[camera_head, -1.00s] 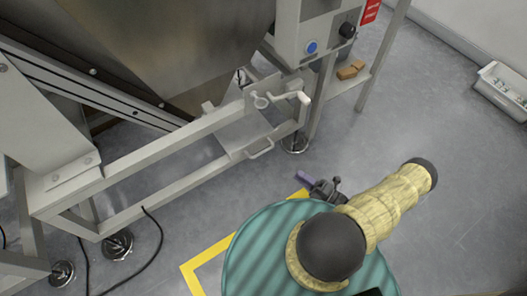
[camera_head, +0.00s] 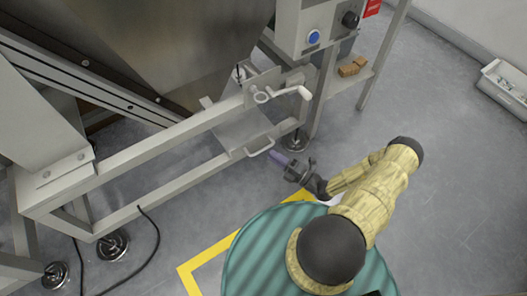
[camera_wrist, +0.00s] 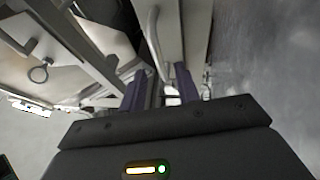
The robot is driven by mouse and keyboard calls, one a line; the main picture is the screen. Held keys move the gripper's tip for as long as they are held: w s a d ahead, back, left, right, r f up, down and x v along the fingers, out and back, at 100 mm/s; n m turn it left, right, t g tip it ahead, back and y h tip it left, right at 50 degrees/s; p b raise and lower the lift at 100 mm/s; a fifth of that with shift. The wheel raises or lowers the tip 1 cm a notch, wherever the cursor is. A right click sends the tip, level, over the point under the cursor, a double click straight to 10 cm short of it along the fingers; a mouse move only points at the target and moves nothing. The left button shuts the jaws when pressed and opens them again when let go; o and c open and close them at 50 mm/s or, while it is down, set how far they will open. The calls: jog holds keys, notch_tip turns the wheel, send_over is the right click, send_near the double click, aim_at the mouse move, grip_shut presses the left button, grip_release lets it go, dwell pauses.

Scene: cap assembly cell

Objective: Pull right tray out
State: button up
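The right tray (camera_head: 238,132) is a pale metal plate in the machine's lower frame, with a bent rod handle (camera_head: 262,148) on its near edge. My gripper (camera_head: 276,158) is just right of and below this handle in the head view. In the wrist view, my gripper's two purple fingers (camera_wrist: 160,86) stand apart, and nothing is clearly held between them. A pale curved rod (camera_wrist: 154,40), which looks like the handle, shows ahead between the fingertips. I cannot tell whether it touches them.
The machine frame (camera_head: 140,184) runs along the left, with a white crank lever (camera_head: 290,93) above the tray. A frame foot (camera_head: 295,140) stands close behind my gripper. Yellow floor tape (camera_head: 205,257) and a cable (camera_head: 150,240) lie lower left. Open floor (camera_head: 450,200) is on the right.

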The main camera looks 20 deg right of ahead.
aim_at(264, 149)
jog(key=b+x, duration=0.1)
jog(key=x, duration=0.4)
jog(key=shift+w+a+b, duration=0.15)
jog(key=shift+w+b, duration=0.1)
jog(key=shift+b, duration=0.1)
grip_shut()
